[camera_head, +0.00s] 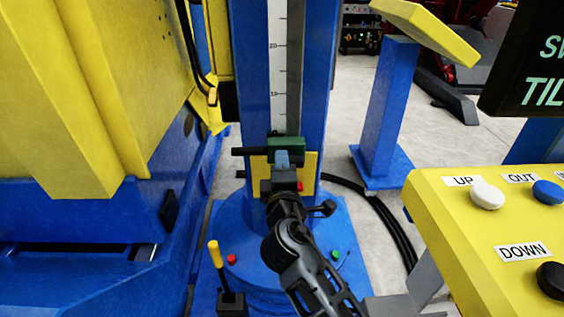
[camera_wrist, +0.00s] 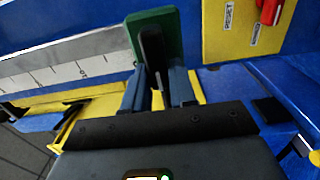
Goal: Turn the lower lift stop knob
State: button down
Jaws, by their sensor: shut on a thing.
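The lift stop is a green block (camera_head: 287,145) on the scale of the blue column, with a black bar sticking out to its left. In the wrist view the green block (camera_wrist: 171,22) carries a dark upright knob (camera_wrist: 152,48). My gripper (camera_head: 283,160) is at the front of the block. Its two blue-grey fingers (camera_wrist: 160,82) stand on either side of the knob and are shut on it. The knob's lower end is partly hidden between the fingers; in the head view my gripper hides it.
A white ruler scale (camera_head: 277,60) runs up the blue column (camera_head: 313,75). A yellow plate (camera_wrist: 237,30) with a RESET label and red part is close right of my gripper. A yellow-handled lever (camera_head: 215,255) stands lower left. A yellow button panel (camera_head: 460,235) is at right.

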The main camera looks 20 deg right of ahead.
jog(key=shift+a+f, duration=0.1)
dwell(0.4)
jog(key=c, duration=1)
grip_release()
jog(key=v, duration=0.7)
jog(key=shift+s, duration=0.4)
